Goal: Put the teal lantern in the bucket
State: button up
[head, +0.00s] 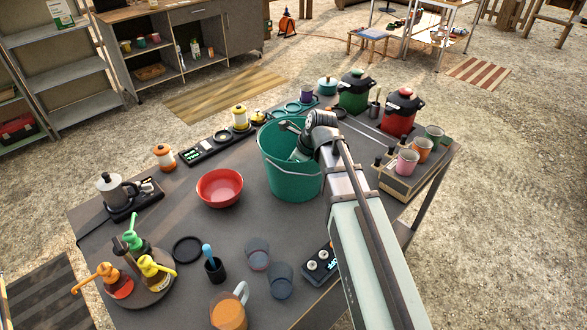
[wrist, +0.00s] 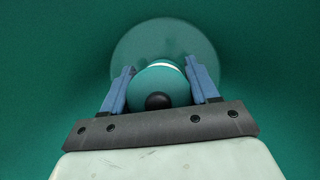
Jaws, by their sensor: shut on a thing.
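The teal bucket (head: 291,178) stands on the dark table, right of the red bowl. My gripper reaches down into it; its body (head: 303,148) shows at the bucket's mouth in the head view, and its fingertips are hidden there. In the wrist view my gripper (wrist: 160,80) is shut on the teal lantern (wrist: 159,86), with one blue finger on each side. The lantern has a dark knob and a pale band. The bucket's teal inner wall (wrist: 50,70) surrounds it, with the round bucket floor (wrist: 135,50) beyond. I cannot tell whether the lantern touches the floor.
The red bowl (head: 219,187) stands close to the bucket's left. A green pot (head: 354,92) and a red pot (head: 401,113) stand behind and to the right. A caddy with cups (head: 397,180) is at the right edge. Glasses (head: 280,280) stand in front.

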jog(key=shift+f, duration=0.15)
jog(key=o, duration=1.1)
jog(key=v, duration=1.2)
